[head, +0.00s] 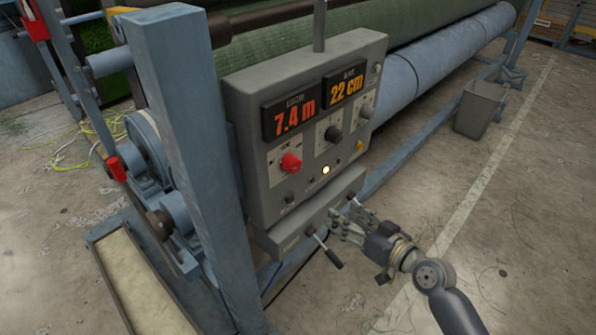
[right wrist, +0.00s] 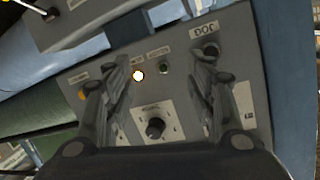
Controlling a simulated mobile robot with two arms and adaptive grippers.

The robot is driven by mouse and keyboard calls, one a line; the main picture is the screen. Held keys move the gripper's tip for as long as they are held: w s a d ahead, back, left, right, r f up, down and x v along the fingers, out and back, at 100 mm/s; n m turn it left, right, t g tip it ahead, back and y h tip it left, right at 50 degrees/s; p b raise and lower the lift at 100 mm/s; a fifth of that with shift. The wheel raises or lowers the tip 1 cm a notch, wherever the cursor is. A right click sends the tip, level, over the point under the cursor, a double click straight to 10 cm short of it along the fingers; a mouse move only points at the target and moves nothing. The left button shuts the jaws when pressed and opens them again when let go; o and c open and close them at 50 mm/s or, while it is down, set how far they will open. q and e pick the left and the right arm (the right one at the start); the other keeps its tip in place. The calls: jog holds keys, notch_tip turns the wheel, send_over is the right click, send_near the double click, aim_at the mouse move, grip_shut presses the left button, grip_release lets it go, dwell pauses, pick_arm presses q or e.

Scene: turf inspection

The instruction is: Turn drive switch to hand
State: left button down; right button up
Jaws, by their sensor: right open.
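A grey control panel (head: 262,190) carries several controls with labels too small to read, so I cannot tell which is the drive switch. A black rotary knob (head: 333,133) sits mid-panel, with a red knob (head: 291,163) to its left and another knob (head: 366,111) to its right. My right gripper (head: 350,228) is open, in front of the box below the panel. In the right wrist view the panel looks upside down; a black knob (right wrist: 155,128) shows between the open fingers, apparently the mid-panel one. No contact is visible. My left gripper is out of view.
A lit lamp (head: 326,169) and a yellow button (head: 359,145) sit low on the panel. Two levers, one a black-handled lever (head: 333,258), stick out of the lower box near my gripper. A blue post (head: 190,150) stands left of the panel.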

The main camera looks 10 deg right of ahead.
aim_at(297, 166)
jog(key=s+a+r+n+y, duration=0.1)
jog(key=s+a+r+y, duration=0.1)
jog(key=r, duration=0.5)
jog(key=s+a+r+n+y, duration=0.1)
jog(key=a+r+n+y, duration=0.15)
jog(key=r, duration=0.35)
jog(key=shift+m+t+h, duration=0.35)
jog(key=shift+t, duration=0.05)
jog(key=p+x, duration=0.3)
jog(key=x, duration=0.6)
jog(key=shift+w+a+r, duration=0.15)
jog(key=shift+w+a, duration=0.45)
jog(key=shift+w, duration=0.05)
jog(key=c, duration=1.1)
